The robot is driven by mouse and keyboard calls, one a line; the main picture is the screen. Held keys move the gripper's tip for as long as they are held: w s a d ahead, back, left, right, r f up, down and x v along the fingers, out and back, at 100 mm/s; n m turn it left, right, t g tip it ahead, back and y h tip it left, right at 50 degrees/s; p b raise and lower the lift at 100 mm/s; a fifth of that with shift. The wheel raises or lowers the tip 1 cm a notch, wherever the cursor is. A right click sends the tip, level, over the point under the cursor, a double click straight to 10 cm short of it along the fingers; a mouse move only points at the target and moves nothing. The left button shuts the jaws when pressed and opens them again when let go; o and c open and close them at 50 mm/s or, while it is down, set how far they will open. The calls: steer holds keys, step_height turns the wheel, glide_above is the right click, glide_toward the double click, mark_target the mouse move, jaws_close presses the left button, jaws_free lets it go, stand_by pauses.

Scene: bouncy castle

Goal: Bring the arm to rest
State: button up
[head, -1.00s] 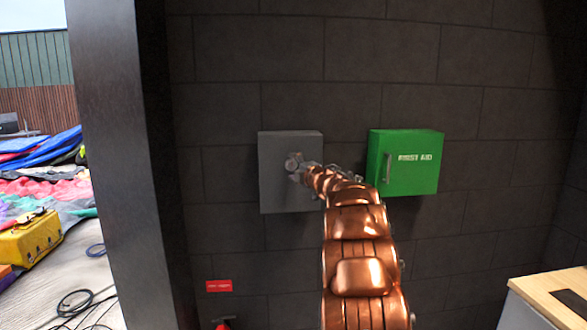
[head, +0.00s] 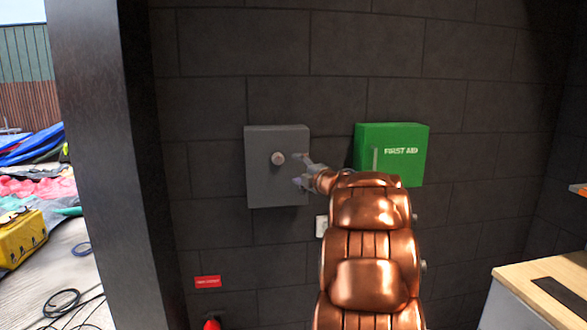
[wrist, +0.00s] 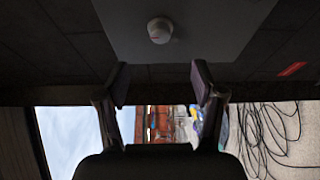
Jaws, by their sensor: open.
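My copper arm reaches up toward the block wall in the head view. My gripper (head: 298,170) is open and empty at its end, in front of the right part of a grey wall box (head: 259,184). The box has a round pale knob (head: 278,158), which lies left of the fingertips and apart from them. In the wrist view the two fingers of my gripper (wrist: 160,80) stand wide apart with nothing between them. The knob (wrist: 160,30) shows beyond them on the grey box (wrist: 215,30).
A green first aid box (head: 405,165) hangs right of the grey box, close behind my arm. A wooden-topped counter (head: 515,278) stands at the lower right. A dark post (head: 105,150) is at the left, with a yellow case (head: 22,240) and cables (head: 65,305) outside.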

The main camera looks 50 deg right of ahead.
steer(key=shift+s+a, duration=0.1)
steer(key=shift+s, duration=0.25)
stand_by(0.4)
steer(key=s+a+f+m+g, duration=0.3)
steer(key=a+f+m+g, duration=0.15)
steer(key=a, duration=0.45)
steer(key=s+a+f+m+g+h, duration=0.1)
steer(key=s+a+f+m+g, duration=0.3)
steer(key=a, duration=0.4)
steer(key=s+a+f+m+g, duration=0.3)
steer(key=a+f+m, duration=0.2)
steer(key=a, duration=0.4)
steer(key=s+a+f+m+g+y, duration=0.1)
steer(key=s+a+f+g, duration=0.3)
steer(key=s+a, duration=0.8)
steer(key=s+a+f+g+y, duration=0.3)
steer(key=s+a+f, duration=0.3)
steer(key=s+a, duration=0.5)
steer(key=s+y, duration=0.1)
steer(key=s, duration=0.3)
steer(key=shift+s+a+f+m+g+y, duration=0.25)
steer(key=shift+a+f+m+g+y, duration=0.05)
steer(key=shift+a+m+g, duration=0.1)
